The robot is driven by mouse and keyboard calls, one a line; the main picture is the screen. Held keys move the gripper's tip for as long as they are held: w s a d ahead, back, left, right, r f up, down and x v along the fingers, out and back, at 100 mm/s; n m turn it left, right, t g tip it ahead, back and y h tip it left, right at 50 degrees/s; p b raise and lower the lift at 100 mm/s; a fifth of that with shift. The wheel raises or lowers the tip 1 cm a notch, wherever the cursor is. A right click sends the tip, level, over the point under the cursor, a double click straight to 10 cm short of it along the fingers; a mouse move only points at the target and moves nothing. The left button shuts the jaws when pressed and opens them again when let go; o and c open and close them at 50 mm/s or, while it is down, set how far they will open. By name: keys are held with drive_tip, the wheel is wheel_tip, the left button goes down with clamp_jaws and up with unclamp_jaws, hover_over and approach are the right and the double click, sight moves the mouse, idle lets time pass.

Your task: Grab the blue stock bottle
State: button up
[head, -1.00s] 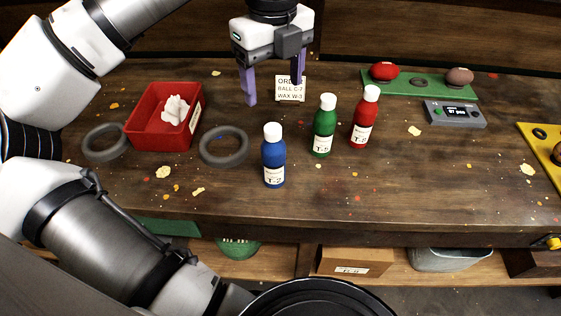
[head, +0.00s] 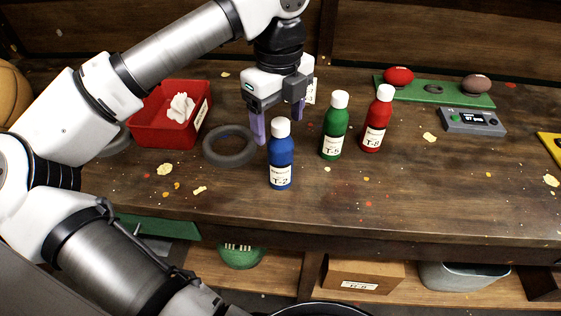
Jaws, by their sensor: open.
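The blue bottle (head: 281,158) with a white cap and a label reading T-2 stands upright on the wooden bench, near the middle of the head view. My gripper (head: 279,126) is open, with two purple fingers pointing down. The fingers are just behind and above the blue bottle in the picture, one to the left of its cap and one to the right.
A green bottle (head: 334,128) and a red bottle (head: 376,121) stand to the right. A grey ring (head: 230,160) lies close on the left, beside a red bin (head: 153,131) holding white cloth. A grey display device (head: 472,122) and green mat (head: 416,94) are farther right.

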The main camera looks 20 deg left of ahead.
sight(280, 145)
drive_tip(key=f+b, duration=0.1)
drive_tip(key=f, duration=0.3)
drive_tip(key=shift+w+f, duration=0.1)
drive_tip(key=shift+w, duration=0.1)
drive_tip(key=shift+c, duration=0.3)
clamp_jaws()
